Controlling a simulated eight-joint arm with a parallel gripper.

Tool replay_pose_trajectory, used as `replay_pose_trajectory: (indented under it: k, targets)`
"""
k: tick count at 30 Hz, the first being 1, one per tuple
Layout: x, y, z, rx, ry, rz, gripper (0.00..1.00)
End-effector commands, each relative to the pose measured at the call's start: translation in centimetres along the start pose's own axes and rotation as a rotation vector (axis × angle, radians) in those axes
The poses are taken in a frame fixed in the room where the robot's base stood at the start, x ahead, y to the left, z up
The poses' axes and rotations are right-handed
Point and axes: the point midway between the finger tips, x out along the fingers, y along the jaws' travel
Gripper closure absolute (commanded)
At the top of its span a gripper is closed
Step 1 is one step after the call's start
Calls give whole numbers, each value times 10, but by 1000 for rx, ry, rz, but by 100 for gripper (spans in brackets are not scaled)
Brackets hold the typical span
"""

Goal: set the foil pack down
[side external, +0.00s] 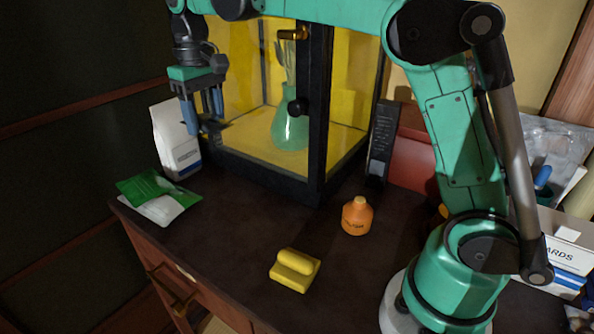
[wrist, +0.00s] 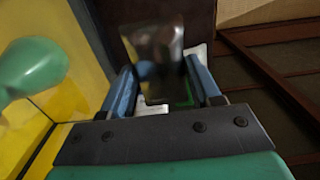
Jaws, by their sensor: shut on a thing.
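The exact contact is hidden.
A green and white packet (side external: 158,190) lies at the desk's left corner, in front of the pack. The glass case (side external: 317,110) with a green vase (side external: 290,128) stands close on the right. An orange bottle (side external: 357,216) and a yellow block (side external: 295,270) stand farther right.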

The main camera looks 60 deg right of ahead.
Motion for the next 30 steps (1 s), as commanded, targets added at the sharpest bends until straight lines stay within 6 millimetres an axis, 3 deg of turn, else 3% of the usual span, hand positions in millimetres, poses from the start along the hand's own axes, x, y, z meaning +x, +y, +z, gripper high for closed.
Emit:
replay_pose_trajectory:
  k: [4,7,21,30]
  targets:
    - [3,-2,-10,0,0,0,93]
    - [18,-2,-11,0,0,0,93]
    - [139,-2,-10,0,0,0,93]
    - [174,-2,-10,0,0,0,93]
